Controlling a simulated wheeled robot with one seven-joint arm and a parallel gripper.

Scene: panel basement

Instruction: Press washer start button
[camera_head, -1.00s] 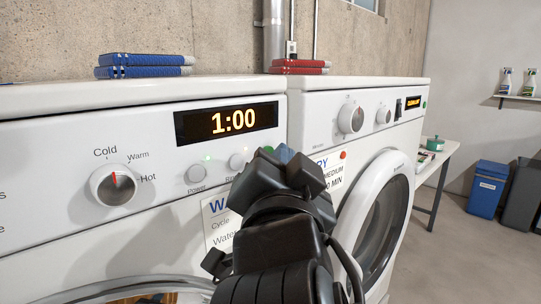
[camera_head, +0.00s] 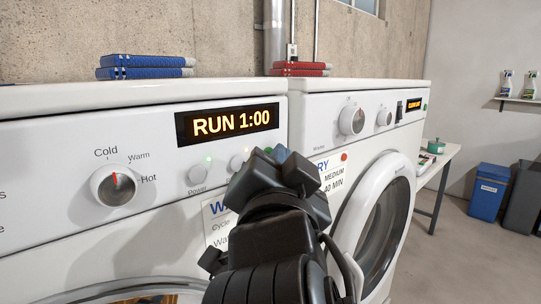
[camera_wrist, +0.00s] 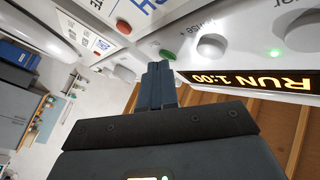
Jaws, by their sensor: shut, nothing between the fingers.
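The white washer (camera_head: 60,165) fills the left of the head view, and its display (camera_head: 225,123) reads "RUN 1:00". The same display (camera_wrist: 250,82) shows upside down in the wrist view. A green button (camera_wrist: 167,54) sits on the panel beside a white round button (camera_wrist: 211,46). In the head view, my gripper mostly hides that button.
The washer's temperature knob (camera_head: 113,186) and power button (camera_head: 198,174) are on the left. A dryer (camera_head: 325,135) with a round door (camera_head: 385,225) stands to the right. Open floor and a blue bin (camera_head: 488,190) are farther right.

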